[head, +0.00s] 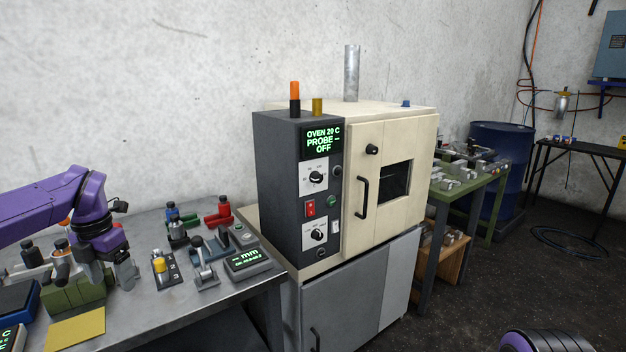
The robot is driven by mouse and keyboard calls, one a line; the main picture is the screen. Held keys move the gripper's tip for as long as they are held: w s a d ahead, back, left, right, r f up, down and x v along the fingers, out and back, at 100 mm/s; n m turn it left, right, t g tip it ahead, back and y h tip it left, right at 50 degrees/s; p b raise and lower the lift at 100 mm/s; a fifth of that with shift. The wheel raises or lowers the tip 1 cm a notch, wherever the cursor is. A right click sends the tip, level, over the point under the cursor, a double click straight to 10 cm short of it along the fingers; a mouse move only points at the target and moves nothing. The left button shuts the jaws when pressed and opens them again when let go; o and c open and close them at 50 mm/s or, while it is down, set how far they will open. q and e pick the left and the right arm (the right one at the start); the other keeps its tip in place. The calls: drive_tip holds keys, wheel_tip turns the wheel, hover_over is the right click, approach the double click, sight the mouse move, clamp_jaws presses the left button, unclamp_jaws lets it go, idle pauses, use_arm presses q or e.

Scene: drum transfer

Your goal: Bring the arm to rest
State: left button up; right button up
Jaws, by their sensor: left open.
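My left arm is purple and comes in from the left. Its gripper (108,279) points down over the left part of the metal workbench (215,312). It is open, and I see nothing held between its fingers. A purple and black part of my right arm shows at the bottom right edge; the right gripper is out of view.
Small fixtures, a lever device (205,272) and a display unit (246,263) crowd the bench right of the gripper. A cream oven (354,150) with its door closed stands beyond the bench. A blue drum (515,150) and a green table (480,192) stand farther right.

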use_arm(q)
wheel_tip(320, 180, down, 7)
drive_tip(key=w+a+m+t+y, duration=0.2)
drive_tip(key=m+y, duration=0.2)
drive_tip(key=y, duration=0.5)
drive_tip(key=s+d+f+m+t, duration=0.25)
drive_tip(key=d+f+m, duration=0.25)
drive_tip(key=f+m, duration=0.25)
drive_tip(key=s+d+f+m+t, duration=0.25)
drive_tip(key=d+f+m, duration=0.3)
drive_tip(key=f, duration=0.35)
drive_tip(key=s+d+f+m+g+h, duration=0.1)
drive_tip(key=s+f+m, duration=0.4)
drive_tip(key=s, duration=0.9)
drive_tip(key=s+d+f+m+g+h, duration=0.2)
drive_tip(key=s+d+f+m+h, duration=0.2)
drive_tip(key=s+f, duration=0.6)
drive_tip(key=s+d+m, duration=0.2)
drive_tip(key=s, duration=0.2)
drive_tip(key=shift+s+f+g+h, duration=0.15)
drive_tip(key=shift+f+g+h, duration=0.15)
